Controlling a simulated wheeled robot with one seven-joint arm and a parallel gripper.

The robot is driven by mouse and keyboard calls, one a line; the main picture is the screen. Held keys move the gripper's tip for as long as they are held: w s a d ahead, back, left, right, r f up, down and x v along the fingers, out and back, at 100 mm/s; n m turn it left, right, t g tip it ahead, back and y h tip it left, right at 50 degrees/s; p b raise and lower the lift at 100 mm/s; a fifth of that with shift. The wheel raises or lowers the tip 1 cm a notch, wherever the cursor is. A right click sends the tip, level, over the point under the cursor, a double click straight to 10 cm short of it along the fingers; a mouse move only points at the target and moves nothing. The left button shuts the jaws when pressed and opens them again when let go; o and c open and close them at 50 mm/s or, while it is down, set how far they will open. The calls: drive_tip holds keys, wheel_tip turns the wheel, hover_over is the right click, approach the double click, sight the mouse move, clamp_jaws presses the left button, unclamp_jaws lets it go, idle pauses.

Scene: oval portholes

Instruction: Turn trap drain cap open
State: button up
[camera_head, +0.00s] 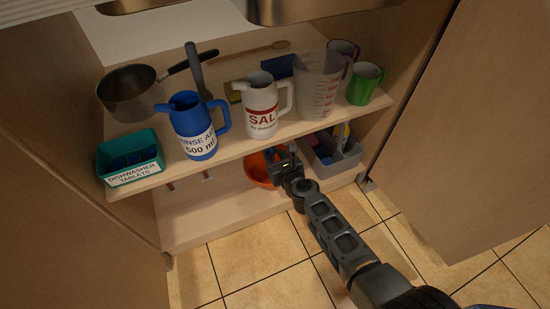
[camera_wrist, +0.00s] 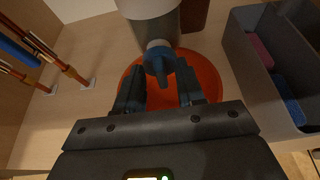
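The drain cap (camera_wrist: 158,60) is a blue knob with a narrow tab, at the lower end of the grey trap (camera_wrist: 155,32) in the wrist view. My gripper (camera_wrist: 160,84) is open, with one dark finger on each side of the cap's tab. I see gaps between the fingers and the tab; no firm contact shows. An orange bowl (camera_wrist: 205,72) lies below the cap and the fingers. In the head view my gripper (camera_head: 283,165) reaches under the shelf beside the orange bowl (camera_head: 257,174); the shelf and its contents hide the trap and cap.
A grey caddy (camera_wrist: 262,75) stands close on the right. Copper pipes with a blue sleeve (camera_wrist: 18,53) are on the left. The shelf above (camera_head: 235,146) holds a blue jug (camera_head: 195,130), a white salt jug (camera_head: 262,105) and other items. The cabinet doors stand open.

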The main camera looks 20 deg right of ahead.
drive_tip(key=shift+c, duration=0.2)
clamp_jaws()
drive_tip(key=shift+a, duration=0.1)
drive_tip(key=n+h, duration=0.2)
drive_tip(key=n, duration=0.1)
drive_tip(key=shift+a+f, duration=0.1)
drive_tip(key=shift+a, duration=0.25)
drive_tip(key=shift+a+f+n+t+h+b, duration=0.15)
drive_tip(key=shift+n+h+b, duration=0.25)
drive_tip(key=shift+n, duration=0.2)
drive_tip(key=shift+a+f+n+t+h+b, duration=0.15)
drive_tip(key=shift+n+h+b, duration=0.15)
drive_tip(key=shift+n+h, duration=0.25)
drive_tip(key=n+b, duration=0.1)
drive_tip(key=n+h+b, duration=0.1)
drive_tip(key=n, duration=0.1)
drive_tip(key=f+n+t+h+b, duration=0.1)
drive_tip(key=shift+a, duration=0.25)
drive_tip(key=shift+f+n+t+h+b, duration=0.1)
drive_tip(key=shift+n+t+h+b, duration=0.2)
drive_tip(key=shift+n+b, duration=0.65)
drive_tip(key=shift+f+n+t+h+b, duration=0.15)
drive_tip(key=shift+n+t+b, duration=0.25)
drive_tip(key=shift+n+b, duration=0.5)
drive_tip(key=shift+r+n, duration=0.1)
drive_tip(key=shift+n, duration=0.2)
